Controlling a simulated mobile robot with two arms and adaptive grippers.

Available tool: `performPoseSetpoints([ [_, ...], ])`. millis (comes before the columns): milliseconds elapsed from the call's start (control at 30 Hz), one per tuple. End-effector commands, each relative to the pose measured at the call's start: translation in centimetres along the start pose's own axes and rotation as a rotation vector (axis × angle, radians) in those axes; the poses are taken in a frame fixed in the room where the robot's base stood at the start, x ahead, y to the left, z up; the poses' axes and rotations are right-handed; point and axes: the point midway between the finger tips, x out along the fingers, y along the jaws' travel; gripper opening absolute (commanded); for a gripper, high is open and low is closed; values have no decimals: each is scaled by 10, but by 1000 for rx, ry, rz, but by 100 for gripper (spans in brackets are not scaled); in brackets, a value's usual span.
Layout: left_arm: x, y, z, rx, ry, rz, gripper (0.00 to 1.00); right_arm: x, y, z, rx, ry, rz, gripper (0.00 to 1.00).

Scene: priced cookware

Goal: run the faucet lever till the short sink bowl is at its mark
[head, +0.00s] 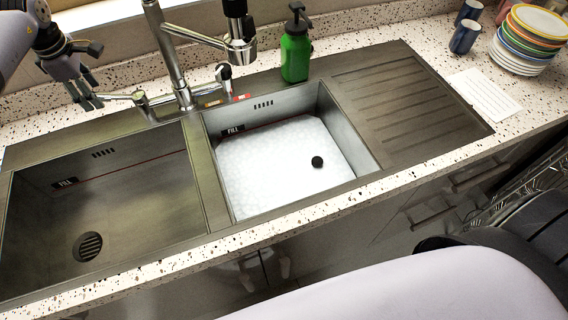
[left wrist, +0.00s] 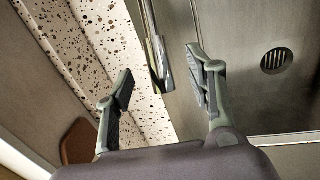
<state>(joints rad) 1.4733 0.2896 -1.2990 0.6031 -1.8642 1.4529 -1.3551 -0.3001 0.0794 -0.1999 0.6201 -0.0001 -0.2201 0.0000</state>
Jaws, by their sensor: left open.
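The short sink bowl (head: 355,135) is the right one. White, foamy-looking contents (head: 270,175) cover its floor, with their back edge close under the red line by the FILL label (head: 233,131). A small black round thing (head: 317,162) shows on the white. The chrome faucet (head: 172,60) stands behind the bowls; I make out no stream from its spout. Its lever (head: 125,97) points left. My left gripper (head: 90,104) is open by the lever's left end. In the left wrist view, a chrome bar (left wrist: 157,60) shows between the open fingers (left wrist: 160,80), apart from both. My right gripper is not in view.
The left bowl (head: 130,200) looks empty, its drain (head: 88,246) bare. A green soap bottle (head: 295,58) stands behind the short bowl. A ribbed drainboard (head: 405,100) lies right, then a paper (head: 484,95), stacked plates (head: 530,38) and blue mugs (head: 465,37).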

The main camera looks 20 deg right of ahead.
Motion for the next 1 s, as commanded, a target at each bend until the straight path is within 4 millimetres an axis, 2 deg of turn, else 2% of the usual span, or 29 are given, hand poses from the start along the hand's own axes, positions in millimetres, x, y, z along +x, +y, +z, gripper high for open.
performPoseSetpoints([
  [33, -10, 1, 0, 0, 1, 0, 50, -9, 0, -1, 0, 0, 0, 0],
  [500, -53, 1, 0, 0, 0, 1, 50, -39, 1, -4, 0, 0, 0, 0],
  [867, -55, 0, 0, -1, 0, 0, 50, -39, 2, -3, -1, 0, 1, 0],
  [1000, -61, 0, 0, -1, 0, 1, 50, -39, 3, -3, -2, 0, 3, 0],
])
